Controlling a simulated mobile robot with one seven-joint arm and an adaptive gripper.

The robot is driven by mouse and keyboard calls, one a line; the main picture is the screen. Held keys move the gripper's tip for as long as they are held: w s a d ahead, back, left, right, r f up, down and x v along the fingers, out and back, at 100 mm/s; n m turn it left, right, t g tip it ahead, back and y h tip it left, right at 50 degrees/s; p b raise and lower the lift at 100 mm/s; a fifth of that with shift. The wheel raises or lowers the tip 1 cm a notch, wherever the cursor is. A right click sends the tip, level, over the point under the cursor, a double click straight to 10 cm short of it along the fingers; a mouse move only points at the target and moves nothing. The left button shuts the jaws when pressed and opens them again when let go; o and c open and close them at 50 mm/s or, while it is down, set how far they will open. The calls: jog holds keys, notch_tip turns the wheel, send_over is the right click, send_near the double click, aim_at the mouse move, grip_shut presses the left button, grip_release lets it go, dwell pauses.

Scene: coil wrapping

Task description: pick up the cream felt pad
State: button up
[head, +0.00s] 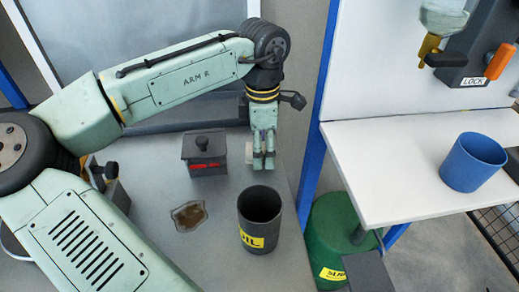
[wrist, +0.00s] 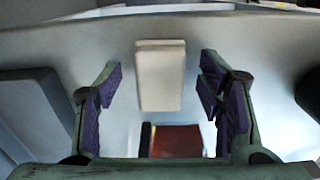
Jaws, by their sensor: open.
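The cream felt pad (wrist: 160,75) shows in the wrist view as a pale upright rectangle on the grey surface, centred between my fingers and slightly beyond them. My gripper (wrist: 161,82) is open, with one purple-padded finger on each side of the pad and a gap on both sides. In the head view my gripper (head: 264,162) points down over the grey table, right of a dark lidded box. A pale sliver of the pad (head: 249,153) shows at the gripper's left; the rest is hidden behind the fingers.
The dark lidded box (head: 205,155) with red on its front stands left of my gripper. A dark cup (head: 258,215) with a yellow label stands nearer. A brown stain or shallow piece (head: 189,215) lies left. A blue post (head: 312,165) and white shelf (head: 400,190) are at right.

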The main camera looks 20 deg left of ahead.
jog(key=shift+c, duration=0.2)
jog(key=c, duration=1.2)
jog(key=shift+o, duration=0.2)
jog(key=shift+r, duration=0.1)
jog(key=shift+r+p, duration=0.55)
notch_tip(320, 180, up, 6)
jog(key=p, duration=0.4)
jog(key=shift+f, duration=0.1)
jog(key=w+a, duration=0.3)
jog(key=w, duration=0.2)
jog(key=w+a, duration=0.3)
jog(key=w, duration=0.2)
jog(key=w+a, duration=0.3)
jog(key=w, duration=0.2)
jog(key=shift+w+a, duration=0.1)
jog(key=shift+w, duration=0.1)
